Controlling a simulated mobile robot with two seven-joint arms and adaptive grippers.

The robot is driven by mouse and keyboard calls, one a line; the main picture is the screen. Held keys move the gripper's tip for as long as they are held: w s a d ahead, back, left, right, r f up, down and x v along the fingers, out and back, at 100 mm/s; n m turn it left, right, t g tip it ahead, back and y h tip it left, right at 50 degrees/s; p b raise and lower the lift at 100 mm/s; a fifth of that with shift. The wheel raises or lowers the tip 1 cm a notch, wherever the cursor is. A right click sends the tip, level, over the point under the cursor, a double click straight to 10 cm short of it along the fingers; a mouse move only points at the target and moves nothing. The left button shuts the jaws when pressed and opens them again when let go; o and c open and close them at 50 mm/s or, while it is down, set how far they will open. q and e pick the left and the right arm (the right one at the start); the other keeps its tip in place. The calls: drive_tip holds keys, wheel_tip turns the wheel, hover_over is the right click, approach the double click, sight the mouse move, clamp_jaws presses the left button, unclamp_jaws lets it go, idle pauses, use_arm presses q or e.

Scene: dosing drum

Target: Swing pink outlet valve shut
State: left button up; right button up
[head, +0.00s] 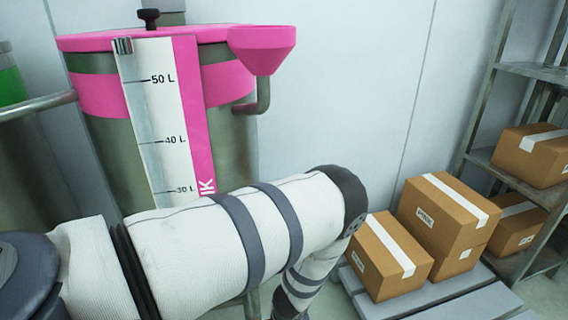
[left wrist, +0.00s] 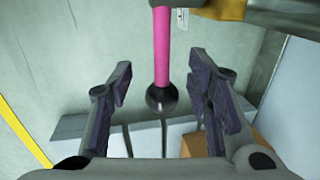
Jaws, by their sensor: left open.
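The pink-marked drum (head: 225,140) stands at the left in the head view, with a pink lid, a litre scale and a pink funnel (head: 262,48) on its side. My left arm crosses in front of its lower part and hides the outlet there. In the left wrist view a pink valve lever (left wrist: 161,50) with a dark ball end (left wrist: 161,97) points from the top of the picture toward my left gripper (left wrist: 163,90). The gripper is open, its fingers on either side of the ball end and apart from it. My right gripper is in neither view.
Cardboard boxes (head: 445,213) stand on a grey pallet (head: 440,303) to the right of my arm. A metal shelf (head: 483,157) with more boxes stands at the far right. A green-marked vessel (head: 10,85) is at the left edge. Bare wall lies behind.

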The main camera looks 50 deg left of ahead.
use_arm(q)
wheel_tip(320, 180, up, 11)
drive_tip(key=d, duration=0.2)
drive_tip(key=shift+s, duration=0.4)
drive_tip(key=shift+d, duration=0.1)
